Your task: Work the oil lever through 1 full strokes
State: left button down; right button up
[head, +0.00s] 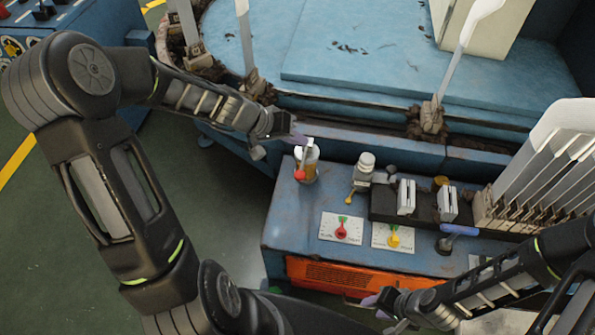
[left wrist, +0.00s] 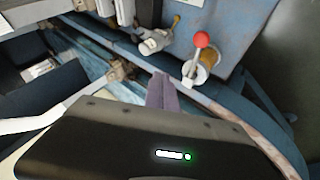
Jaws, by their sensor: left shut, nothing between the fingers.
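The oil lever shows as a red ball knob (head: 300,175) in front of an amber oil cup (head: 309,165) with a pale top, at the left back corner of the blue bench. In the left wrist view the red knob (left wrist: 201,40) stands on a thin stem beside the cup (left wrist: 197,75). My left gripper (head: 299,139) is just behind and above the cup, shut and empty. Its purple fingers (left wrist: 161,92) lie together, to the left of the lever and apart from the knob. My right gripper (head: 376,307) is low at the bench front, its fingertips looking apart and empty.
A silver valve (head: 363,170), a black block (head: 384,205) and a rack of white boards (head: 545,160) stand to the right. The blue round machine (head: 350,80) is behind.

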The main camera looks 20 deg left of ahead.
pick_arm(q)
jog(key=b, duration=0.6)
send_over(297, 174)
notch_tip(297, 174, down, 8)
jog(key=shift+w+a+r, duration=0.1)
jog(key=shift+w, duration=0.05)
jog(key=shift+f+b, duration=0.5)
jog(key=shift+b, duration=0.1)
dwell(1.4)
jog(key=shift+f+b, duration=0.4)
jog(key=shift+b, duration=0.4)
